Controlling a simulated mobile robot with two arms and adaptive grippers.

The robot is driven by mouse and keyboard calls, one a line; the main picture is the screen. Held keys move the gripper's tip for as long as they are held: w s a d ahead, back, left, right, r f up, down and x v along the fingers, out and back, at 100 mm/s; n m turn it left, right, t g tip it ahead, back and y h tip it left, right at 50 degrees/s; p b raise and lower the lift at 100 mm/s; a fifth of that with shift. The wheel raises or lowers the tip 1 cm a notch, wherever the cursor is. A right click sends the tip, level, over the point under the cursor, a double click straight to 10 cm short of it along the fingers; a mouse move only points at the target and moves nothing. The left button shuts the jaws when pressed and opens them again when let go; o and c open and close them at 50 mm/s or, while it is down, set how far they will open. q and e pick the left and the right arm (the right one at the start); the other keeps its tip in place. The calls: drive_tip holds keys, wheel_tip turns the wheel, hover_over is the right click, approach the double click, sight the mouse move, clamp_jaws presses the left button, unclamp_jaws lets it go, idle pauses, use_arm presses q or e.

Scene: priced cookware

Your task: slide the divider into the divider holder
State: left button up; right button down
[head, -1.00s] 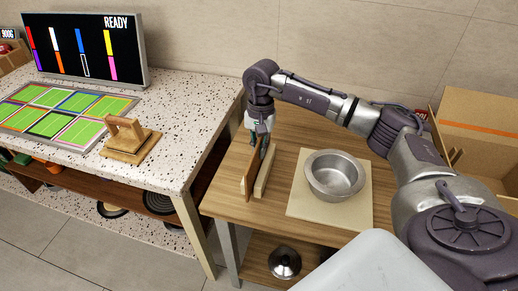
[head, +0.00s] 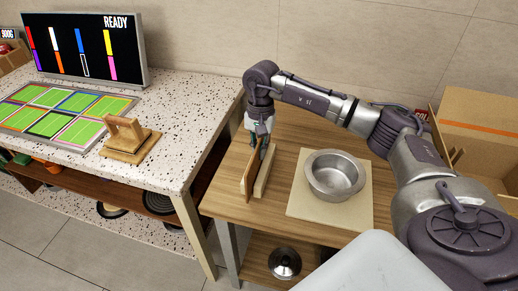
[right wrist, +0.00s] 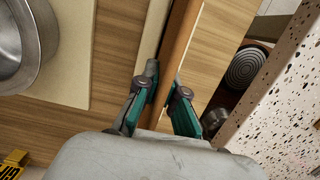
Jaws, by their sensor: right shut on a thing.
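The divider (head: 249,174) is a brown wooden board standing on edge near the left side of the wooden table. A pale long block, apparently the divider holder (head: 264,178), lies right beside it. My right gripper (head: 260,139) points down and is shut on the divider near its far end. In the right wrist view the divider (right wrist: 178,40) runs between the fingertips (right wrist: 165,92), and the pale block (right wrist: 150,38) runs parallel alongside it. I cannot tell whether the divider's lower edge is in a slot. My left gripper is not in view.
A steel pot (head: 335,175) stands on a pale board (head: 301,207) to the right. The speckled counter (head: 185,100) stands to the left across a gap, with a wooden handled block (head: 128,140) on it. A cardboard box (head: 482,112) is at the far right.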

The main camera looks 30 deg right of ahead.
drive_tip(key=shift+f+b, duration=0.5)
drive_tip(key=shift+f, duration=0.25)
drive_tip(key=shift+f, duration=0.1)
drive_tip(key=c, duration=1.2)
unclamp_jaws()
drive_tip(key=shift+o, duration=0.2)
drive_tip(key=o, duration=0.6)
